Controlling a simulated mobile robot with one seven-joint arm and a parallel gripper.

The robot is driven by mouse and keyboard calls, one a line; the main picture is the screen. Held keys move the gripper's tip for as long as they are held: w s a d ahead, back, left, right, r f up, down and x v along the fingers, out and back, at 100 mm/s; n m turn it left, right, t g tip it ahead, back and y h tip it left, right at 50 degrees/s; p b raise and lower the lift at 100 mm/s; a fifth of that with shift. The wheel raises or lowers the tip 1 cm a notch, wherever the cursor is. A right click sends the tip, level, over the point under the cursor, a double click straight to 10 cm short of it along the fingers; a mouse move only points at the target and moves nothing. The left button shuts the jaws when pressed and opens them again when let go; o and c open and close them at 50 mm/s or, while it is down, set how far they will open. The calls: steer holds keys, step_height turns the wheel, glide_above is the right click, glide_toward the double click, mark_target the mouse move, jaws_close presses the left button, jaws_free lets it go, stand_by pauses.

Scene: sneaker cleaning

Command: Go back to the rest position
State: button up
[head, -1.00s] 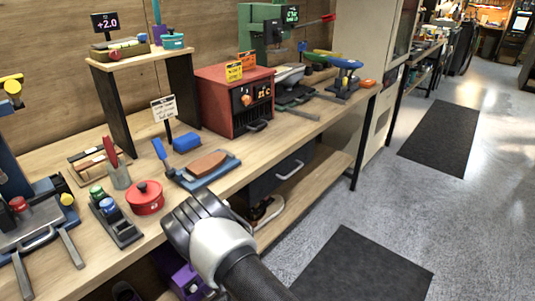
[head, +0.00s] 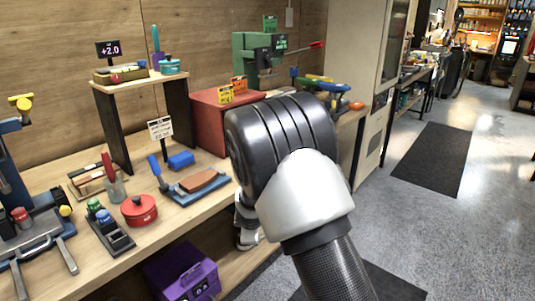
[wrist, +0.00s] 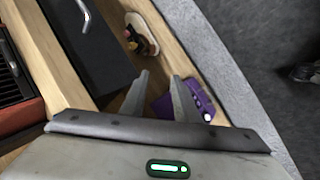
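My gripper (wrist: 160,75) shows in the wrist view as two grey fingers standing apart, with nothing between them. It points down past the workbench's front toward the lower shelf. In the head view my raised arm covers the middle and hides the fingers. A sneaker (wrist: 141,34) with a light sole lies on the lower shelf beyond the fingertips in the wrist view; my arm hides it in the head view. A purple box (head: 183,275) is low under the bench at the front; it also shows beside the right finger in the wrist view (wrist: 188,102).
The wooden workbench (head: 180,222) holds a red pot (head: 139,210), a blue tray (head: 203,189), a small riser shelf (head: 137,80) and a red cabinet (head: 210,122). A dark drawer (wrist: 88,45) is under the benchtop. Open floor with dark mats (head: 432,158) lies to the right.

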steer(key=s+d+r+m+h, duration=0.1)
steer(key=s+d+r+m, duration=0.45)
steer(key=d+r, duration=0.45)
steer(key=s+d+r+m+h, duration=0.2)
steer(key=s+d+r+m, duration=0.5)
steer(key=r, duration=0.5)
steer(key=s+d+r+m+g+y, duration=0.1)
steer(key=s+r+m, duration=0.15)
steer(key=s, duration=0.85)
steer(key=s+d+r+m+y, duration=0.1)
steer(key=s+r+m, duration=0.15)
steer(key=s, duration=0.85)
step_height(320, 180, up, 24)
steer(key=p, duration=2.4)
steer(key=shift+f, duration=0.2)
